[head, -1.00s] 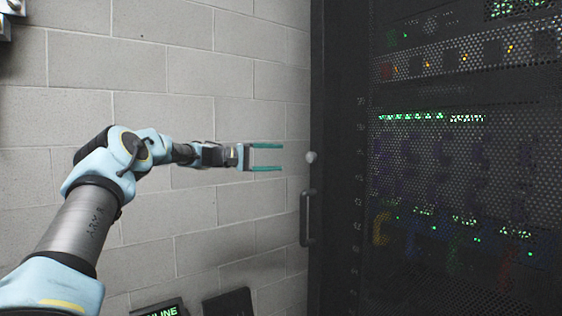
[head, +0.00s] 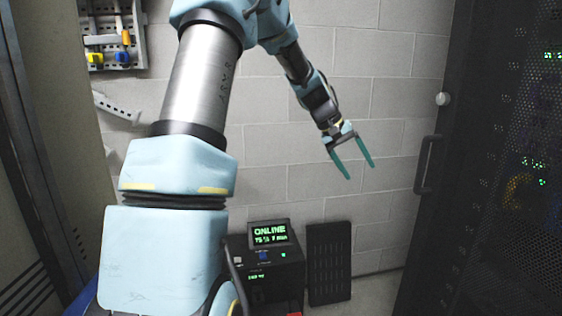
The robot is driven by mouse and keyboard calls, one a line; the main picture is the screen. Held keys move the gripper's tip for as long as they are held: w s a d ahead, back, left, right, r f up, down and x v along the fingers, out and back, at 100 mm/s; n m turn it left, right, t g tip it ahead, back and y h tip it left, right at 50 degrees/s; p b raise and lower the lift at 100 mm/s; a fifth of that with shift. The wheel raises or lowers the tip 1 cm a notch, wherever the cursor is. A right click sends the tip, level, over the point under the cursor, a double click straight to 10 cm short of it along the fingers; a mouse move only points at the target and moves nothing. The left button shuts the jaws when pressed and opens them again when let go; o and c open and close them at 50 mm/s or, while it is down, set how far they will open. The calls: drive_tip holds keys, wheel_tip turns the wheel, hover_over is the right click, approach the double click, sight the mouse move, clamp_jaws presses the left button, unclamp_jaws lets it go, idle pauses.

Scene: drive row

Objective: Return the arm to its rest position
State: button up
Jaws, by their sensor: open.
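My gripper (head: 361,170) is in the upper middle of the head view, in front of the grey block wall. Its two teal fingers are spread apart, pointing down and slightly right, with nothing between them. My arm rises from the lower left, bends over near the top edge and hangs down to the gripper. The gripper is left of the cabinet handle and apart from it in the picture. The top of my arm's bend is partly cut off by the frame edge.
A perforated black rack cabinet (head: 490,150) with a handle (head: 427,165) and a white knob (head: 442,99) stands at right. A black unit (head: 270,262) with a green "ONLINE" screen and a dark ribbed panel (head: 330,264) stand low in the middle. A tool board (head: 113,35) hangs upper left.

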drive_tip(key=s+a+f+t+y+p, duration=0.1)
drive_tip(key=s+a+f+y, duration=0.1)
drive_tip(key=s+a, duration=0.8)
drive_tip(key=s+a+f+n+y, duration=0.1)
drive_tip(key=s+a+f+y, duration=0.2)
drive_tip(key=s+a, duration=0.6)
drive_tip(key=a+y, duration=0.1)
drive_tip(key=a, duration=0.7)
drive_tip(key=shift+s+a+t+y+p, duration=0.2)
drive_tip(key=shift+s+t+y+p, duration=0.1)
drive_tip(key=shift+s+t+p, duration=0.1)
